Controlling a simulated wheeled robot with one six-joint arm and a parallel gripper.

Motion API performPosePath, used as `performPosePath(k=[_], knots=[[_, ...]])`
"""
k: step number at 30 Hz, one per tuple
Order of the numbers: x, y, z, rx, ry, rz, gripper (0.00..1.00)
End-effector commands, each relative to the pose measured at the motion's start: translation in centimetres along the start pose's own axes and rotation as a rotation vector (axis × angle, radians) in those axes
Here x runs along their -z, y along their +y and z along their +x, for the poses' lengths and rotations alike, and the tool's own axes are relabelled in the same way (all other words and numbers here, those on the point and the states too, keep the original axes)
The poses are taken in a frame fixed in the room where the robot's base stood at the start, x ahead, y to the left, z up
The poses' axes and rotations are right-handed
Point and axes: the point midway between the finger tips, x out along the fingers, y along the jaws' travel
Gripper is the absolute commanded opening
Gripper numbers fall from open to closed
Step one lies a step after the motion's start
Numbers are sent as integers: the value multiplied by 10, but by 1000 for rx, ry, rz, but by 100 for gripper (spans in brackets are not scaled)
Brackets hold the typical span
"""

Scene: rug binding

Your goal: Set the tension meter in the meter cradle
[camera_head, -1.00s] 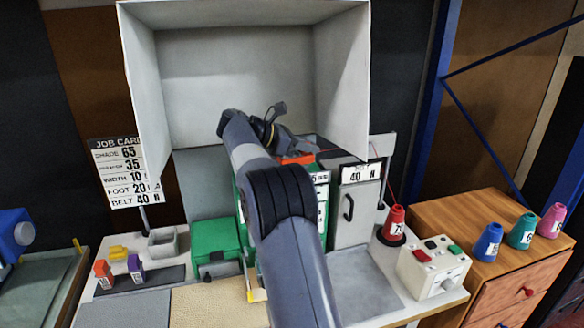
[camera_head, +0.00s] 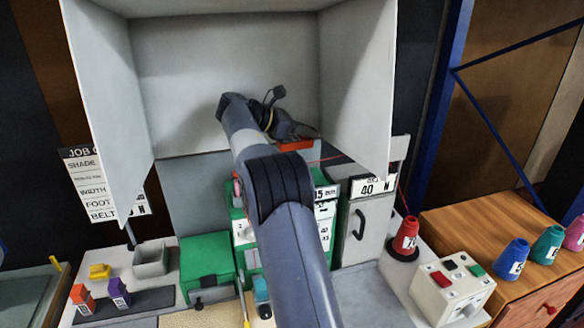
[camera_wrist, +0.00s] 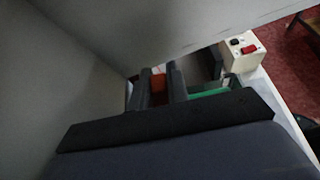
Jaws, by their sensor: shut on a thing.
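My gripper (camera_head: 292,138) is at the end of the arm, raised in front of the open grey hood and above the green machine. In the wrist view its dark fingers (camera_wrist: 160,90) are closed around an orange-red thing (camera_wrist: 158,83), which looks like the tension meter. The same orange-red body (camera_head: 296,145) shows just under the gripper in the head view. Most of it is hidden by the fingers. I cannot make out the meter cradle for certain; my arm covers part of the bench.
The grey hood (camera_head: 235,80) has side walls close around my gripper. The green machine (camera_head: 327,235) and a grey cabinet (camera_head: 355,230) stand below. A red cone (camera_head: 406,236) and a button box (camera_head: 452,287) are at right. A green box (camera_head: 207,262) and grey bin (camera_head: 151,260) are at left.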

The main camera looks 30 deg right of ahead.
Motion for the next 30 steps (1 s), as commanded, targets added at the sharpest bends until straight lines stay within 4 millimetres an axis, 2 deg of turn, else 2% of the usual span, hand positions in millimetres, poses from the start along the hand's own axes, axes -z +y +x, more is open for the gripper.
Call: performPosePath(k=[4,12,17,24,30], knots=[[10,0,4,0,0,-2,0],[52,0,22,0,0,-2,0],[63,0,26,0,0,-2,0],[91,0,38,1,0,-1,0],[92,0,38,-1,0,1,0]])
